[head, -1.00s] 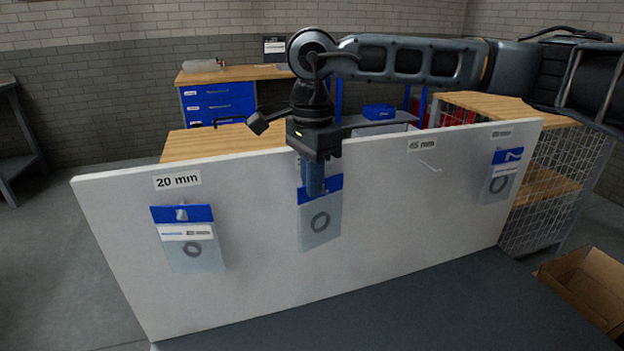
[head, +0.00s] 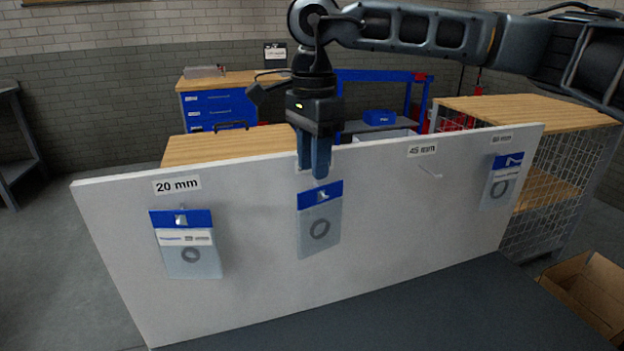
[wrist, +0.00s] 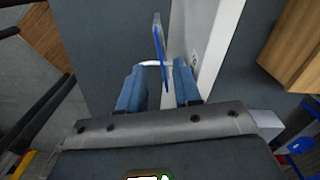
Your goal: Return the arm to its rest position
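My gripper (head: 312,165) is above the middle bag on the white board, its fingers pointing down. In the wrist view my gripper (wrist: 160,88) shows two blue fingers spread apart with a gap between them. The middle bag (head: 320,222), clear with a blue header and a ring inside, hangs on the board below the fingertips. In the wrist view its blue edge (wrist: 160,55) is seen nearly edge-on beyond the fingertips, by a pale curved hook (wrist: 152,63). My arm (head: 420,28) reaches in from the upper right.
The white board (head: 380,225) also carries a bag under the 20 mm label (head: 188,245) and another at the right (head: 502,180). The hook under 45 mm (head: 430,172) is bare. A wire-sided shelf (head: 555,190) and a cardboard box (head: 590,290) stand at the right.

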